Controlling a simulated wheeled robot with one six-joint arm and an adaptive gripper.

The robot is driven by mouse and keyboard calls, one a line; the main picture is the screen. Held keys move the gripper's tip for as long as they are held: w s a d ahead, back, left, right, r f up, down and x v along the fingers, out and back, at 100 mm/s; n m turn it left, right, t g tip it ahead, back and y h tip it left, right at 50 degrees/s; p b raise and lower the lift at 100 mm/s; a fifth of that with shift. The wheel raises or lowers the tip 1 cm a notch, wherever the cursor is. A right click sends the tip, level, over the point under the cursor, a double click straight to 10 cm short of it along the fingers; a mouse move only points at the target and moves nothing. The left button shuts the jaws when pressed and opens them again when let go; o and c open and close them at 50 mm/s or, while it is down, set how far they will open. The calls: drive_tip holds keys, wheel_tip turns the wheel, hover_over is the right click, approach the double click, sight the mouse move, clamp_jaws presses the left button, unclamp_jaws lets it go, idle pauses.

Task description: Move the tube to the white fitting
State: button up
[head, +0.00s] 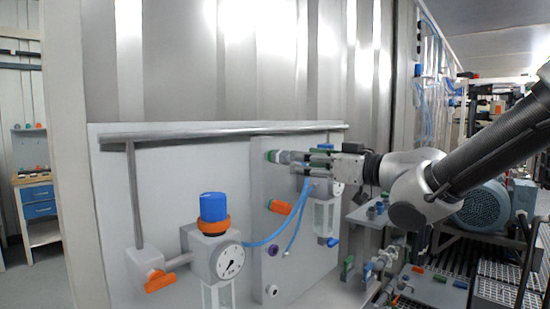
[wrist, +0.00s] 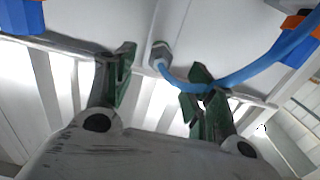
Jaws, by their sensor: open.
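The blue tube (head: 299,215) hangs in a curve down the front of the panel in the head view, below my gripper (head: 302,163). In the wrist view the tube (wrist: 268,68) runs from a grey hex fitting (wrist: 160,54) in a loop to the right, passing close to the tip of the right finger. My gripper (wrist: 160,88) is open, its green-padded fingers apart on either side of that fitting. I cannot tell whether the tube touches a finger. A small white round fitting (head: 271,291) sits low on the panel; I cannot tell whether it is the task's fitting.
A pressure gauge (head: 229,262) with a blue-capped valve (head: 214,207) stands at left. An orange fitting (head: 280,207) and a purple fitting (head: 272,250) stick out of the panel. A grey rail (head: 220,132) runs along the top.

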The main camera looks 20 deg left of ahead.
sight(285, 158)
drive_tip(key=shift+x, duration=3.8)
clamp_jaws()
drive_tip(key=shift+d, duration=0.15)
drive_tip(key=shift+v, duration=2.85)
drive_tip(key=shift+s, duration=0.1)
drive_tip(key=shift+d, duration=0.1)
